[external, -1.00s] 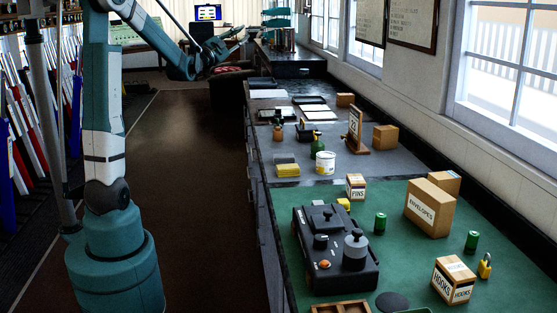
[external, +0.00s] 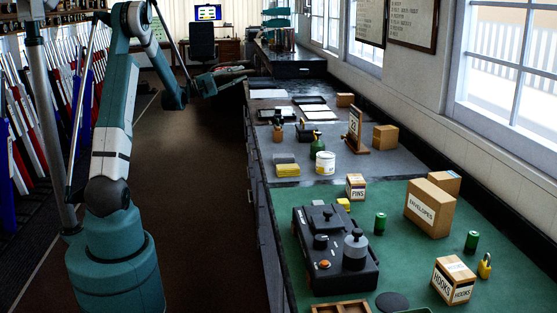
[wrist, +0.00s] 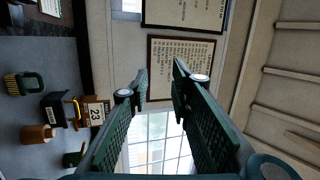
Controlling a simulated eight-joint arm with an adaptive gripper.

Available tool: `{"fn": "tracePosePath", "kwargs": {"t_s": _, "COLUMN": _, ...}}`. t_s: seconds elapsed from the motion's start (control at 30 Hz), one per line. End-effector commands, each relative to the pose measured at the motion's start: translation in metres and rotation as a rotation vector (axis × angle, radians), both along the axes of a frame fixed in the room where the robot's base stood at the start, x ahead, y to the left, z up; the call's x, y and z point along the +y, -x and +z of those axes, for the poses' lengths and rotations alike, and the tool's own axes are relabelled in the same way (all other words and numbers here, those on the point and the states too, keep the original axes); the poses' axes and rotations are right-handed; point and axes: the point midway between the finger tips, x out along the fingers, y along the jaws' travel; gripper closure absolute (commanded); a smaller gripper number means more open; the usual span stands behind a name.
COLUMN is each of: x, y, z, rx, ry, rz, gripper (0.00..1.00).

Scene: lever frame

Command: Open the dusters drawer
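The drawer fronts (external: 262,225) run down the dark left side of the long counter in the external view. They are seen at a steep angle, and I cannot read any label or tell which is the dusters drawer. My gripper (external: 243,74) is at the far part of the room, just left of the counter and around counter-top height. In the wrist view my gripper (wrist: 158,82) has its two dark green fingers apart with nothing between them. That view faces the window and wall, and no drawer shows in it.
A dark chair (external: 203,42) stands at the back. The aisle floor (external: 195,160) is clear.

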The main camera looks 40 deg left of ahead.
Motion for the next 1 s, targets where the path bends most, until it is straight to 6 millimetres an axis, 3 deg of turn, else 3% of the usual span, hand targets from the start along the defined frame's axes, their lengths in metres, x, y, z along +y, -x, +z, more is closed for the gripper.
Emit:
{"fn": "tracePosePath", "kwargs": {"t_s": 0.1, "x": 0.008, "y": 0.005, "z": -0.031, "rx": 0.006, "ry": -0.043, "rz": -0.042, "gripper": 0.78}}
{"fn": "tracePosePath", "kwargs": {"t_s": 0.37, "x": 0.018, "y": 0.019, "z": -0.087, "rx": 0.023, "ry": -0.11, "rz": -0.123, "gripper": 0.78}}
{"fn": "tracePosePath", "kwargs": {"t_s": 0.67, "x": 0.016, "y": 0.018, "z": -0.155, "rx": 0.021, "ry": -0.107, "rz": -0.12, "gripper": 0.78}}
{"fn": "tracePosePath", "kwargs": {"t_s": 1.0, "x": 0.016, "y": 0.018, "z": -0.249, "rx": 0.021, "ry": -0.106, "rz": -0.12, "gripper": 0.78}}
